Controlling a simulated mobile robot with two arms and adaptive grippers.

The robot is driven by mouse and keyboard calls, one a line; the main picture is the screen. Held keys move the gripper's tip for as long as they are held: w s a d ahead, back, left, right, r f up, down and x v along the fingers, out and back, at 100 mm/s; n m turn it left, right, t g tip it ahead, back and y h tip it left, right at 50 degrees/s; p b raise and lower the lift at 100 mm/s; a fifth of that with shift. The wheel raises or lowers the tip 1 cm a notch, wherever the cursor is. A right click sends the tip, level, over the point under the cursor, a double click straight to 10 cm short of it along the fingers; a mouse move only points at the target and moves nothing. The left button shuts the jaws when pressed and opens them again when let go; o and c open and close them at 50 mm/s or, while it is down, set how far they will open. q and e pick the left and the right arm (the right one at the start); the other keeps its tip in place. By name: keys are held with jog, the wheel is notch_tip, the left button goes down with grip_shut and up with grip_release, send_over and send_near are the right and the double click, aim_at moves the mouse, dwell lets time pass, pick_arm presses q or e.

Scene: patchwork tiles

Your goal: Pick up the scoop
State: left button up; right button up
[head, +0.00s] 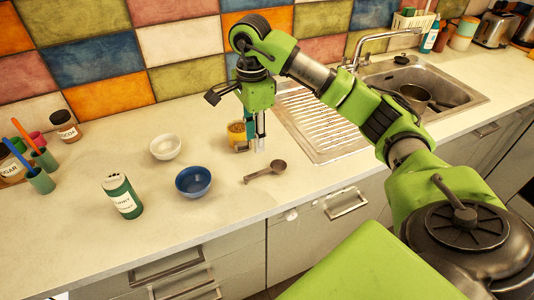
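A grey metal scoop (266,172) lies on the pale counter, its bowl at the right and its handle pointing left. My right gripper (253,147) points down just above and behind the scoop, apart from it. Its two fingers look spread with nothing between them. A jar with yellow-brown contents (237,131) stands behind the gripper and is partly hidden by it. My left gripper is not in view.
A blue bowl (193,182), a white bowl (165,147) and a green bottle (122,197) stand left of the scoop. Cups with utensils (41,180) are at far left. The ridged drainboard and sink (428,81) lie right. The counter's front edge is close to the scoop.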

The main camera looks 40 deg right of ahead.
jog(key=p, duration=0.1)
send_over(255, 174)
jog(key=f, duration=0.4)
jog(key=s+f, duration=0.1)
jog(key=f, duration=0.1)
jog(key=shift+d+f, duration=0.2)
jog(key=shift+f, duration=0.2)
jog(key=shift+w+f, duration=0.15)
jog(key=shift+f, duration=0.15)
jog(key=f+p, duration=0.2)
jog(key=shift+w+a+f+p, duration=0.2)
jog(key=shift+f+p, duration=0.1)
jog(key=shift+p, duration=0.1)
notch_tip(255, 174, down, 2)
jog(key=shift+f, duration=0.1)
jog(key=shift+w+f, duration=0.1)
jog(key=shift+f, duration=0.1)
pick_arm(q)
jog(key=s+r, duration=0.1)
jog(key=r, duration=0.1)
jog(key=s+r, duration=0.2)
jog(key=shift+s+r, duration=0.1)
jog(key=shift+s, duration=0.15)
pick_arm(e)
grip_shut()
